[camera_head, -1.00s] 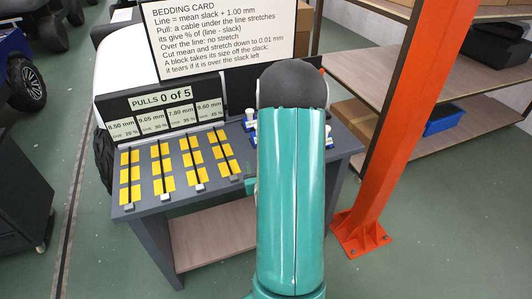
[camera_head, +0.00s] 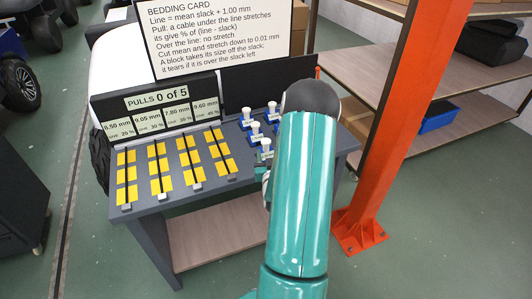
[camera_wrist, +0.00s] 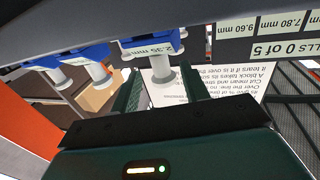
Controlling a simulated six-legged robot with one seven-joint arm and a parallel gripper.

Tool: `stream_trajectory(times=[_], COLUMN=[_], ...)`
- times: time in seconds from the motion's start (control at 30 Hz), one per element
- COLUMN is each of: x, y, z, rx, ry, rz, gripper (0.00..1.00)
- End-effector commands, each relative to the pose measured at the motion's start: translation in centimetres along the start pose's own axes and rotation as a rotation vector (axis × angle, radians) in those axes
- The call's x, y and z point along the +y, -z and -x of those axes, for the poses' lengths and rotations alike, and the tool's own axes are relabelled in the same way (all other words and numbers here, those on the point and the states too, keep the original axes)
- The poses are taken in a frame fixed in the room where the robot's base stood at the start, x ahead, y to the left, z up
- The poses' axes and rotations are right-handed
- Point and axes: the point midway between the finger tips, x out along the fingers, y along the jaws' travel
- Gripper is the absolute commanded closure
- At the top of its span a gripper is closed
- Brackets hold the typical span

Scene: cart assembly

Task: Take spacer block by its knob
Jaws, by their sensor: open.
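Several blue spacer blocks with white knobs stand on the right part of the bench; one block (camera_head: 246,123) is at the back left of the group and the nearest block (camera_head: 265,155) is close to my arm. My gripper (camera_wrist: 163,88) is open and empty, its two dark fingers apart. In the wrist view, which is upside down, a labelled blue block (camera_wrist: 152,47) is ahead, and its white knob (camera_wrist: 161,70) is in line with the gap between the fingers. I cannot tell whether the fingertips reach around the knob. In the head view my arm hides part of the blocks.
The bench (camera_head: 205,196) carries yellow pads (camera_head: 160,166) with dark cables on the left. The pulls display (camera_head: 158,103) reads 0 of 5, below a bedding card (camera_head: 215,40). An orange post (camera_head: 375,150) stands close on the right, before shelves.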

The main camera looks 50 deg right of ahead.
Motion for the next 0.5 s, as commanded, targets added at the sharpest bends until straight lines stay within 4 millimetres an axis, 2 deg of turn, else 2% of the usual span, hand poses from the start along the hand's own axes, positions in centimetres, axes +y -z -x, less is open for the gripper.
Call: stream_trajectory(times=[0.23, 0.33, 0.5], x=[0.0, 0.0, 0.0], y=[0.2, 0.2, 0.2], z=[-3.7, -4.4, -4.5], rx=[0.001, 0.0, -0.001], ry=[0.0, -0.001, 0.0], rz=[-0.001, 0.0, 0.0], gripper=[0.55, 0.55, 0.55])
